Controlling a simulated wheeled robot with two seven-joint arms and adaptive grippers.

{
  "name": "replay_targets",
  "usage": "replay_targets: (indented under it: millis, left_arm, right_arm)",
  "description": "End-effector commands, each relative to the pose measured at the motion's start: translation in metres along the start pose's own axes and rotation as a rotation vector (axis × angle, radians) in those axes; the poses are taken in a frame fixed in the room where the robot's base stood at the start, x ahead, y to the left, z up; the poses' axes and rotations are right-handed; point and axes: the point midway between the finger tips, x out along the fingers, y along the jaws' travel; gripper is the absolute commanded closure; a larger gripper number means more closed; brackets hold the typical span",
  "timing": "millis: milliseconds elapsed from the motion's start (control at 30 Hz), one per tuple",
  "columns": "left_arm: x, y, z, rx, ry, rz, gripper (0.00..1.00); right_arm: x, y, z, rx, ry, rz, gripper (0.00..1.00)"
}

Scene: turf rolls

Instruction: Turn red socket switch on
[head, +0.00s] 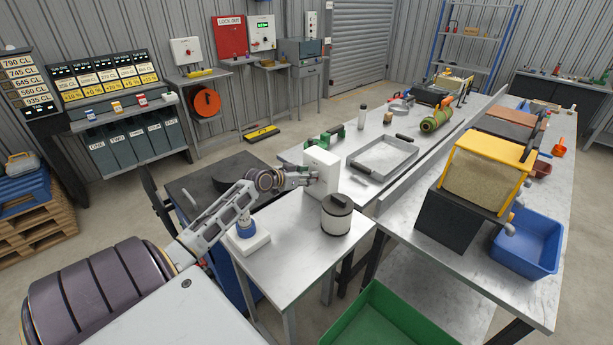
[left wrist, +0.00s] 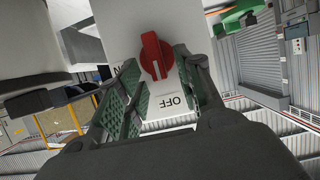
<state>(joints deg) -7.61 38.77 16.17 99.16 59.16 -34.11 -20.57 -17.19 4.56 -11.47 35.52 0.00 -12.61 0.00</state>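The red rotary switch (left wrist: 156,56) shows in the left wrist view on a white box, which stands on a small metal table in the head view (head: 322,170). The knob's pale mark points roughly towards the OFF label (left wrist: 171,102). A second, partly hidden label ends in N at the left. My left gripper (left wrist: 160,88) is open, with its green-padded fingers on either side of the knob's lower part; I cannot tell whether they touch it. In the head view the left gripper (head: 305,177) is at the box's left side, and the knob is hidden. My right gripper is not in view.
On the same table (head: 285,285), a blue socket (head: 246,224) on a white base stands left of the box and a dark-lidded round canister (head: 336,214) in front of it. A green bin (head: 390,318) is below right. A long workbench with a tray (head: 383,155) lies beyond.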

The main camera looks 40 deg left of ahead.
Motion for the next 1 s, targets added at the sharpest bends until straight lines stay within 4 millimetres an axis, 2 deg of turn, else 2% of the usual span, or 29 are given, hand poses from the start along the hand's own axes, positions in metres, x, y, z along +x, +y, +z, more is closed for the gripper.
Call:
replay_targets:
  millis: [33, 267, 667, 1000]
  left_arm:
    - [0.000, 0.000, 0.000, 0.000, 0.000, 0.000, 0.71]
    - [0.000, 0.000, 0.000, 0.000, 0.000, 0.000, 1.00]
    - [0.000, 0.001, -0.001, 0.017, 0.000, -0.007, 1.00]
    - [-0.001, 0.004, -0.002, 0.113, 0.001, -0.046, 1.00]
  right_arm:
    - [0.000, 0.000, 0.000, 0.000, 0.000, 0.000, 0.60]
    - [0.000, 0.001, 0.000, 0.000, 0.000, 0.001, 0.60]
    - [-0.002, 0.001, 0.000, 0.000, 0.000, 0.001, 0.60]
    - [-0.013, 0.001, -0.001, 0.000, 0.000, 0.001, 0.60]
